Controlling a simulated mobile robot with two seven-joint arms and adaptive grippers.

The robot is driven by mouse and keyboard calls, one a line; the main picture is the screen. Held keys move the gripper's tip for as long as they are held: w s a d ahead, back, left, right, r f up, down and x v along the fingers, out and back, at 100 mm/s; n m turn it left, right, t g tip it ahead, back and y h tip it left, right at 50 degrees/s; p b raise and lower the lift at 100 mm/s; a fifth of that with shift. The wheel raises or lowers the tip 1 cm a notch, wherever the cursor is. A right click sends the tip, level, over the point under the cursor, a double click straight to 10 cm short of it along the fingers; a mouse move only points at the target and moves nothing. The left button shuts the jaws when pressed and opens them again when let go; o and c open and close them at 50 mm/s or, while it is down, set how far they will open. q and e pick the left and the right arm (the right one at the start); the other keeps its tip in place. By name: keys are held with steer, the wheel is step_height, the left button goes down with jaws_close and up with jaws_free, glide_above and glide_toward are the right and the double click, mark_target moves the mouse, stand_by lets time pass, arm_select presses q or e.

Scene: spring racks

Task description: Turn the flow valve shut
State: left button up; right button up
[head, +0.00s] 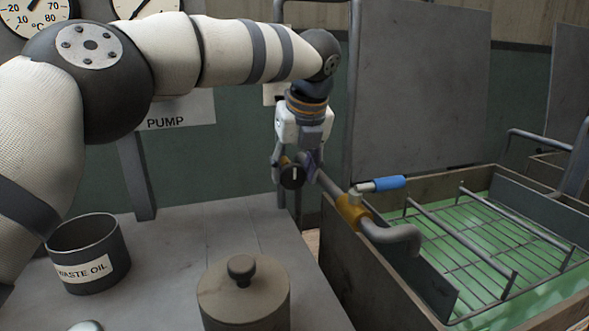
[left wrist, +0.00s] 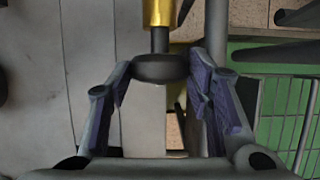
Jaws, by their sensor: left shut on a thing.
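A round black valve knob (head: 292,177) with a white mark on its face sits near the pipe left of the green tank. In the left wrist view the same knob (left wrist: 160,69) shows edge-on, on a dark stem below a brass body (left wrist: 158,12). My left gripper (head: 293,165) points down and is shut on the knob, one finger on each side of it. It also shows in the left wrist view (left wrist: 160,80). My right gripper is out of view.
A brass tap with a blue lever (head: 382,185) stands on the wooden edge of the tank (head: 345,270), which holds a wire rack (head: 480,245) over green liquid. A waste oil can (head: 88,265) and a lidded pot (head: 243,300) stand on the grey bench (head: 180,240).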

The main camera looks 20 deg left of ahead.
arm_select(q)
steer(key=shift+f, duration=0.1)
steer(key=o, duration=1.1)
steer(key=v, duration=0.8)
steer(key=shift+a, duration=0.1)
